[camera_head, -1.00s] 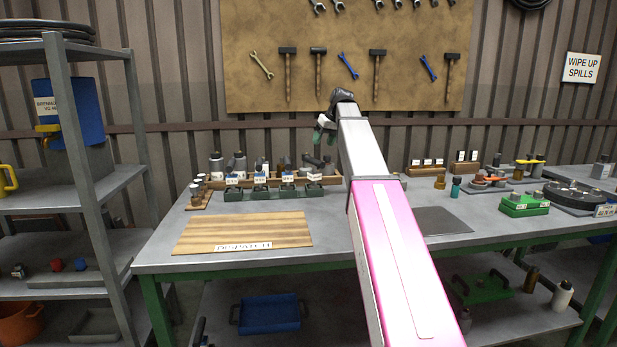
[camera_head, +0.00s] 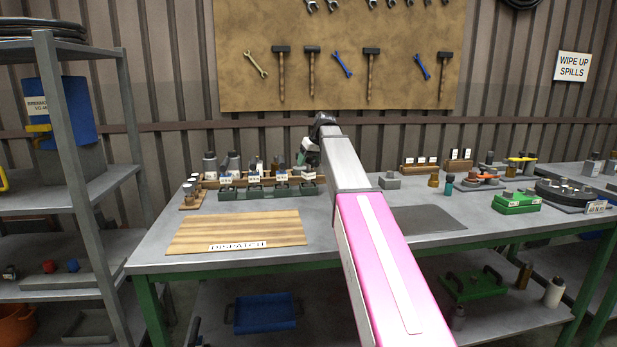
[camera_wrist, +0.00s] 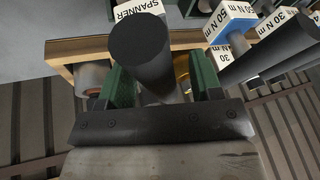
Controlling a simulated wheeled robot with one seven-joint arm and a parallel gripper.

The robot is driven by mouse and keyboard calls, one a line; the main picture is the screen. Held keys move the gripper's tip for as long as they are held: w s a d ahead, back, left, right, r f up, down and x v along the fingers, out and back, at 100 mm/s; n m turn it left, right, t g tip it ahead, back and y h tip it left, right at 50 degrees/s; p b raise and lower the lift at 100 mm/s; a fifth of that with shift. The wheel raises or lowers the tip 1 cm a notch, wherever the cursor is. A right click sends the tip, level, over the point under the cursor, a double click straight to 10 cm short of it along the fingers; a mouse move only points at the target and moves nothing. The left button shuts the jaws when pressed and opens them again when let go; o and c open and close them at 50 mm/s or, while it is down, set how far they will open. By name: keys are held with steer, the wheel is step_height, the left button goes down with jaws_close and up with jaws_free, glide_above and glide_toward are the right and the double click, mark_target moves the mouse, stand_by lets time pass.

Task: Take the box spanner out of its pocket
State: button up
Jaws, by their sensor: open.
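The box spanner (camera_wrist: 143,48) shows in the wrist view as a dark round-ended cylinder standing in a wooden rack (camera_wrist: 75,50), beside a white tag reading SPANNER (camera_wrist: 142,10). My gripper (camera_wrist: 162,85) is open, with one green finger on each side of the spanner. I cannot tell whether either finger touches it. The spanner's lower end and its pocket are hidden behind the spanner and my gripper. In the head view, my gripper (camera_head: 306,155) is low over the right end of the wooden rack (camera_head: 242,181) at the back of the bench.
Dark handles (camera_wrist: 270,55) with 30 N m tags stand close to the right of my gripper in the wrist view. A green tagged tray (camera_head: 240,193) lies in front of the rack. The wooden DISPATCH board (camera_head: 236,230) is clear.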

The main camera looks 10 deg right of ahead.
jaws_close()
